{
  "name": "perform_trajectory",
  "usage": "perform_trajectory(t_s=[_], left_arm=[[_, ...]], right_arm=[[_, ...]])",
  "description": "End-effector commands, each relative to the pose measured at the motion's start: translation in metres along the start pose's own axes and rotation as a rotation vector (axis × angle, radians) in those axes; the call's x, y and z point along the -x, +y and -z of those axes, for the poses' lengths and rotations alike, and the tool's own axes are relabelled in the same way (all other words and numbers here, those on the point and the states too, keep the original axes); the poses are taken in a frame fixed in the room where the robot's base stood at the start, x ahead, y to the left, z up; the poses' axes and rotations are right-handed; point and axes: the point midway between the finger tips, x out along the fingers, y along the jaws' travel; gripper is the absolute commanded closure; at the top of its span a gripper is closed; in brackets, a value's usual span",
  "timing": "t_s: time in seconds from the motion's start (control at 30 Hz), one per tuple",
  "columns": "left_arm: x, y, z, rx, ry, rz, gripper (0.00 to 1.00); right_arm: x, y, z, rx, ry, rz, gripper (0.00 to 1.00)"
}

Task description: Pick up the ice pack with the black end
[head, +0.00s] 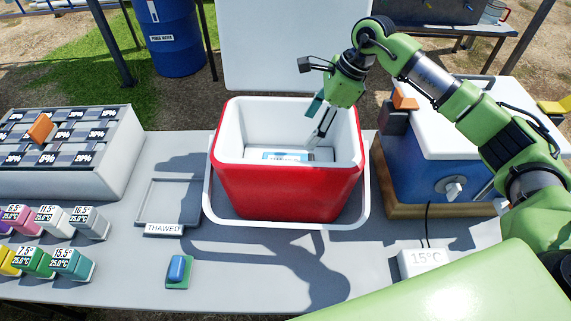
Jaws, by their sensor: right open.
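A red cooler box (286,191) with a white inside stands open in the middle of the table. A flat pack with a blue and white label (287,156) lies low inside it. A grey part shows at its right, but I cannot tell whether the pack has a black end. My right gripper (317,123) reaches down into the cooler's opening from the upper right. Its fingers are apart with nothing seen between them, above and to the right of the pack. My left gripper is not in view.
The cooler stands in a white tray (212,207); its white lid (285,45) is raised behind. An empty grey tray labelled THAWED (168,203) lies left. A blue cooler (432,170) stands right. A small blue block (177,268) sits in front, with several coloured blocks at left.

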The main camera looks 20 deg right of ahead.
Motion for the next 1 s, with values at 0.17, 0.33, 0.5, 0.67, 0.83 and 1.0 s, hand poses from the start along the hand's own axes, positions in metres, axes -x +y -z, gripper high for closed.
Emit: perform_trajectory(t_s=[0.17,0.33,0.5,0.67,0.83,1.0], left_arm=[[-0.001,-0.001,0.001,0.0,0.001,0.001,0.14],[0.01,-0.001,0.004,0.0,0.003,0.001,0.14],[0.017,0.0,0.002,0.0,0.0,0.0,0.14],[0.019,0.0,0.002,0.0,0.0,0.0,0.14],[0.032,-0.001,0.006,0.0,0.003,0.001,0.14],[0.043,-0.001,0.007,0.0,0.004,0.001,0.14]], right_arm=[[-0.016,0.001,0.001,0.0,-0.001,-0.004,0.32],[-0.048,0.001,0.0,-0.001,0.0,-0.005,0.32],[-0.077,0.001,0.001,-0.001,-0.001,-0.004,0.32],[-0.09,0.001,0.001,0.0,-0.001,-0.001,0.32],[-0.103,0.002,0.001,-0.001,0.0,-0.004,0.32],[-0.129,0.003,0.002,-0.002,-0.001,-0.003,0.32]])
